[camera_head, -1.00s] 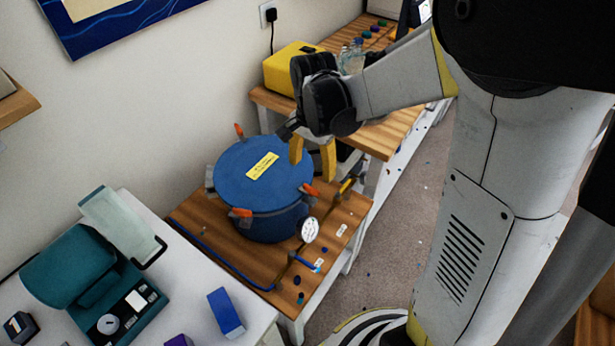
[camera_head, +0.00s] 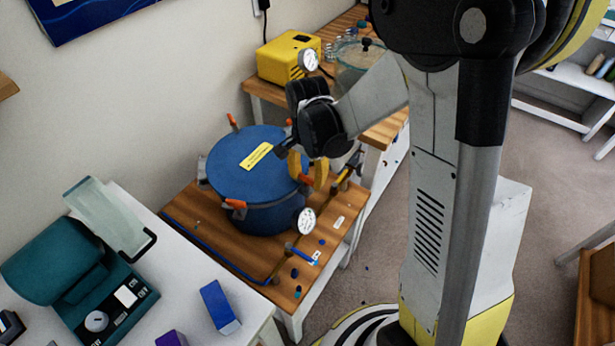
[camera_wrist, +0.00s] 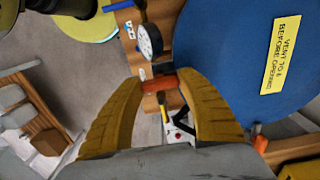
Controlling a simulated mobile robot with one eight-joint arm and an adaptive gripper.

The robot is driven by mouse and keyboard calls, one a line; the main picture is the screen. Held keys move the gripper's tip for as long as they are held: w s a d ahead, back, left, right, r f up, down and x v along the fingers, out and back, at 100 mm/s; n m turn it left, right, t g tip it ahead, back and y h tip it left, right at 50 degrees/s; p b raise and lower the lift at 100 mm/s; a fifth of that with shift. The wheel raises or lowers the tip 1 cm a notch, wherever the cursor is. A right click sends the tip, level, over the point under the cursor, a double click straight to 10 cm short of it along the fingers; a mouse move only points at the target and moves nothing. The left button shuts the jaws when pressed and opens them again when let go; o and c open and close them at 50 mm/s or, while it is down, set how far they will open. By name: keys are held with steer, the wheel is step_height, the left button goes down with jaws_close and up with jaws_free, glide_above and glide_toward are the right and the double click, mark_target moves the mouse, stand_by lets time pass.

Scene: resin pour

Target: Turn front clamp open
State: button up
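The blue pressure pot (camera_head: 250,185) stands on the wooden table with a yellow label on its lid. Orange-handled clamps sit around its rim: one (camera_head: 235,203) at the near left, one (camera_head: 232,121) at the back and one (camera_head: 306,180) at the right. The frames do not label which is the front clamp. My gripper (camera_head: 306,172) is at the right clamp. In the wrist view that clamp's orange handle (camera_wrist: 158,84) lies between my gripper's yellow fingertips (camera_wrist: 162,76), with gaps at its sides. My gripper is open. Another orange handle (camera_wrist: 260,144) shows at the lid's lower edge.
A dial gauge (camera_head: 306,221) stands at the pot's near right side, close to my fingers. A blue-handled valve (camera_head: 300,254) is on the wooden table (camera_head: 205,225). A yellow box (camera_head: 287,58) and glass vessel stand behind. The white table (camera_head: 190,268) holds a teal machine.

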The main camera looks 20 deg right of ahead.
steer(key=shift+c, duration=0.6)
steer(key=shift+n, duration=0.3)
steer(key=n, duration=0.3)
steer(key=shift+n+b, duration=0.3)
steer(key=n, duration=0.4)
steer(key=shift+n, duration=0.3)
steer(key=n, duration=0.4)
steer(key=shift+b, duration=0.35)
steer(key=n, duration=0.5)
